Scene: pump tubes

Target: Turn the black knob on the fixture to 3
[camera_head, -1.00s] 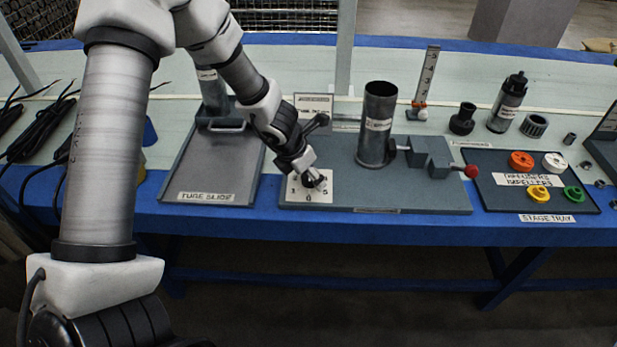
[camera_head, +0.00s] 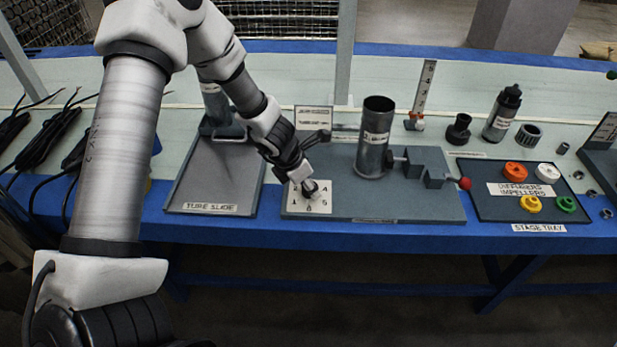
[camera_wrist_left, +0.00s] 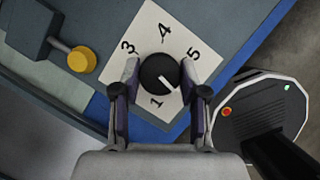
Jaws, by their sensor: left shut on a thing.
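The black knob (camera_head: 309,187) sits on a white number plate (camera_head: 322,207) at the front left of the grey fixture (camera_head: 410,210). My left gripper (camera_head: 303,184) reaches down to it from the upper left. In the left wrist view, the fingers (camera_wrist_left: 158,80) are shut on the round knob (camera_wrist_left: 152,68), one on each side. The plate (camera_wrist_left: 150,20) shows 3, 4, 5 and 1; other marks are hidden. The knob's white pointer line aims to the lower right, between 5 and 1, not at 3. My right gripper is not in view.
An upright metal tube (camera_head: 374,150) and a clamp with a red knob (camera_head: 464,183) stand on the fixture. The tube slide (camera_head: 210,180) lies left. The stage tray (camera_head: 480,212) with coloured rings lies right. A yellow knob (camera_wrist_left: 83,60) shows in the wrist view.

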